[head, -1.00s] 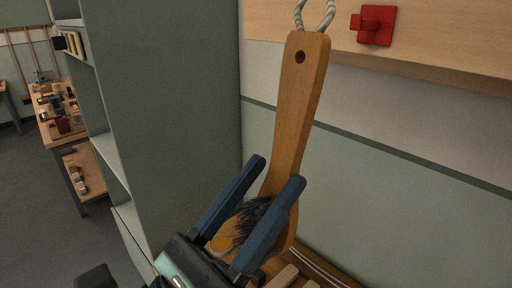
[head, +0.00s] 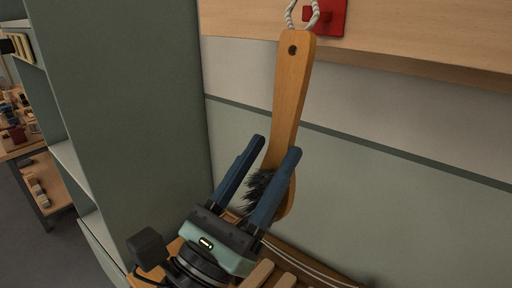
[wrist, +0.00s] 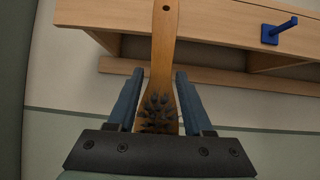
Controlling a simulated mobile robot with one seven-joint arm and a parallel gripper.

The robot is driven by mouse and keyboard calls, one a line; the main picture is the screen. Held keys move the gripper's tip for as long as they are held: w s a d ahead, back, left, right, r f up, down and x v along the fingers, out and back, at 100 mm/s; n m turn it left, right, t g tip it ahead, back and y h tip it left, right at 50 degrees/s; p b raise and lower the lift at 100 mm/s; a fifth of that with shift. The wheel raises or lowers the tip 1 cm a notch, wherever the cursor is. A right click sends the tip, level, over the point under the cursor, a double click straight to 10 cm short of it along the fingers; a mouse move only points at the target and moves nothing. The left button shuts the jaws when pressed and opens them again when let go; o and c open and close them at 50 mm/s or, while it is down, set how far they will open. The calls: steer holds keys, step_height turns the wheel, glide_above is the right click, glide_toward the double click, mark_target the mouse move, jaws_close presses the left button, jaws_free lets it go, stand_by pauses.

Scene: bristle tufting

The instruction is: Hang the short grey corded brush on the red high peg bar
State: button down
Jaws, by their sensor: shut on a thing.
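The corded brush (head: 289,100) has a long wooden handle, dark grey bristles and a pale cord loop (head: 290,14) at the top. My gripper (head: 272,145) is shut on the brush near its bristle head and holds it upright, slightly tilted. The brush also shows in the wrist view (wrist: 163,50), with its bristles facing the camera between the blue fingers. The red peg (head: 325,16) on its red plate is on the wooden bar at the top. The cord loop overlaps the red peg in the head view; I cannot tell whether it is around it.
The wooden bar (head: 420,55) runs along the wall. A blue peg (wrist: 279,30) is on the wood to the right in the wrist view. A grey-green cabinet (head: 120,100) stands close on the left. Wooden slats (head: 258,273) lie below my gripper.

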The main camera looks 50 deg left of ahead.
mark_target(256, 200)
steer(key=shift+w+a, duration=0.15)
steer(key=shift+w, duration=0.8)
steer(key=shift+w+a+f, duration=0.15)
steer(key=shift+w+f, duration=0.2)
steer(key=shift+w, duration=0.2)
steer(key=shift+c, duration=1.1)
jaws_free()
steer(key=shift+s+f, duration=0.1)
steer(key=shift+b+v, duration=2.2)
steer(key=shift+v, duration=1.2)
